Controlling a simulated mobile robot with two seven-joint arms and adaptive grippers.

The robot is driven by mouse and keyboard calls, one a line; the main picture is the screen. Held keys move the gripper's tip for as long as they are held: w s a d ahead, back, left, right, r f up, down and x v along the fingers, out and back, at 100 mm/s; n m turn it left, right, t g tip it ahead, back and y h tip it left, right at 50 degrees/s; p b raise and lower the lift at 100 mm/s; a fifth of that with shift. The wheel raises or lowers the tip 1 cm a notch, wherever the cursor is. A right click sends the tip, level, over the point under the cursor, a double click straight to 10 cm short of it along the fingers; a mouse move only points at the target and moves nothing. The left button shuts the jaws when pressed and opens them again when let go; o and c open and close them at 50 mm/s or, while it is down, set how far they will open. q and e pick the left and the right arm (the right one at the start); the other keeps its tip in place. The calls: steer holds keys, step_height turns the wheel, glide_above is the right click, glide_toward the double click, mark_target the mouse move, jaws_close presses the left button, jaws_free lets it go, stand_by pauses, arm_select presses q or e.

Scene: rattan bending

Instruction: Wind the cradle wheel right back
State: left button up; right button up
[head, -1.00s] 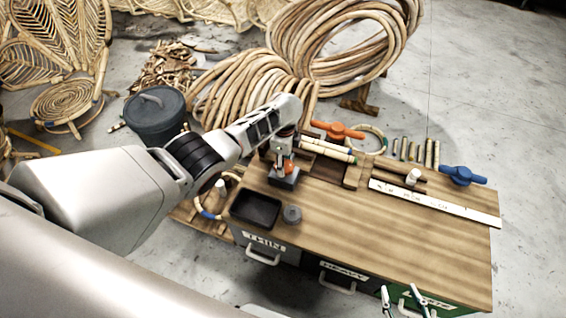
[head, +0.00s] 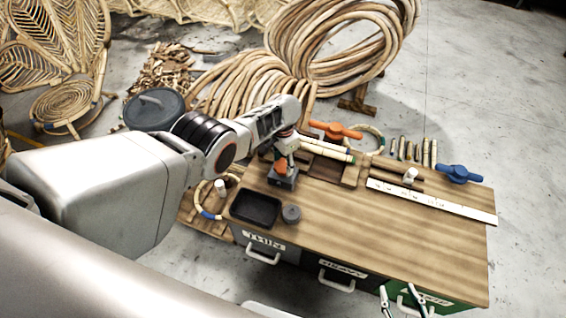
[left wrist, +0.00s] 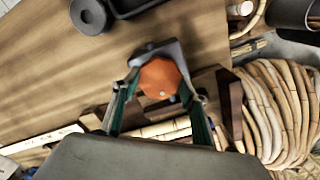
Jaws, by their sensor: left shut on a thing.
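The cradle wheel is an orange, many-sided knob (left wrist: 160,78) on a dark base; in the head view it shows as a small orange patch (head: 280,167) above the dark base (head: 282,182) at the bench's back left. My left gripper (head: 284,158) reaches down over it. In the left wrist view its two fingers (left wrist: 160,88) stand on either side of the wheel, shut on it. Part of the wheel is hidden by the fingers in the head view. My right gripper (head: 399,290) is at the bottom edge, its fingers apart and empty.
A black tray (head: 256,209) and a small grey round piece (head: 291,214) lie just in front of the wheel. Pale rods (head: 330,152), an orange clamp (head: 336,131), a white ruler (head: 430,202) and a blue clamp (head: 459,174) are further right. The middle of the bench is clear.

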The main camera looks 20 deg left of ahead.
arm_select(q)
steer(key=shift+s+d+f+n, duration=0.1)
steer(key=shift+n, duration=1)
steer(key=o, duration=1.1)
